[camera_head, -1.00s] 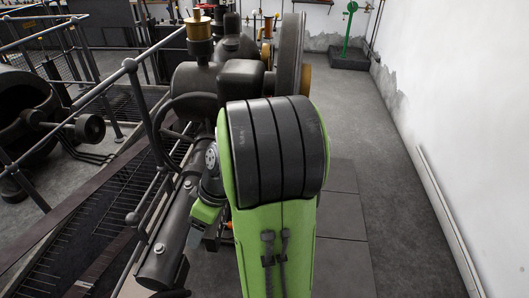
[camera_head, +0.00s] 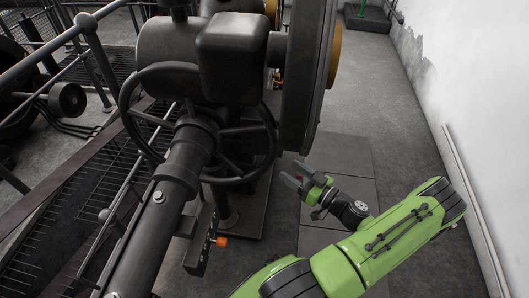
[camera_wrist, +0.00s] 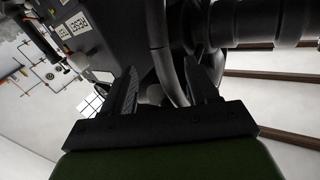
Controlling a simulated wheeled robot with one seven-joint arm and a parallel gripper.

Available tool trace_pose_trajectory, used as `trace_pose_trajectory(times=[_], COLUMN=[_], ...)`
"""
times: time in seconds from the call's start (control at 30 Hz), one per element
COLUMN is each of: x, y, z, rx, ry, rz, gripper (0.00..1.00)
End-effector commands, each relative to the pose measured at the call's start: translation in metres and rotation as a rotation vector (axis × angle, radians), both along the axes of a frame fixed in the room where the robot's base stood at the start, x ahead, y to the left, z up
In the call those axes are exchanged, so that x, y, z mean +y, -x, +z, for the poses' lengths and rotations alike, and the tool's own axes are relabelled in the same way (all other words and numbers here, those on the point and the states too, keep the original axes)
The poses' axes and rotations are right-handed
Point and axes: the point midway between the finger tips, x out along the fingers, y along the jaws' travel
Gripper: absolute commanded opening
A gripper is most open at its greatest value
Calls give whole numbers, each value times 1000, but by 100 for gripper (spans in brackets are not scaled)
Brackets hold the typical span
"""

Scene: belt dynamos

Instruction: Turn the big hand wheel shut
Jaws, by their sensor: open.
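The big hand wheel (camera_head: 124,100) is a dark ring with spokes, set around a thick dark shaft in the head view. The shaft and its collar hide part of the wheel. My gripper (camera_head: 294,174) is open, just right of the wheel's lower right rim, its fingers pointing left toward it. A gap shows between the fingertips and the rim in this view. In the wrist view, my open gripper (camera_wrist: 166,84) has a dark curved bar (camera_wrist: 160,45), probably the wheel rim, showing between its two fingers. I cannot tell how deep it lies.
A dark machine housing (camera_head: 235,55) and a large flywheel (camera_head: 306,70) stand behind the wheel. A small block with an orange knob (camera_head: 221,242) is below the shaft. Railings (camera_head: 95,45) run at the left. Clear floor (camera_head: 375,120) lies between the machine and the white wall.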

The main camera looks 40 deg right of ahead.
Motion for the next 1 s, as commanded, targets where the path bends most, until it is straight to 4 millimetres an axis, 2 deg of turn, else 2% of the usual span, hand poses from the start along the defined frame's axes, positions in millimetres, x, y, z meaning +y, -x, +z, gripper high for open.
trace_pose_trajectory(times=[0.03,0.2,0.3,0.43,0.57,0.8,1.0], x=[3,7,8,9,10,10,10], y=[-14,-57,-80,-101,-110,-111,-111], z=[-2,-2,-2,-2,-1,0,0], rx=[-2,-1,0,2,1,1,1], ry=[0,1,2,0,-2,-2,-2], rz=[7,7,5,3,1,-1,0], gripper=[59,59,59,59,59,57,27])
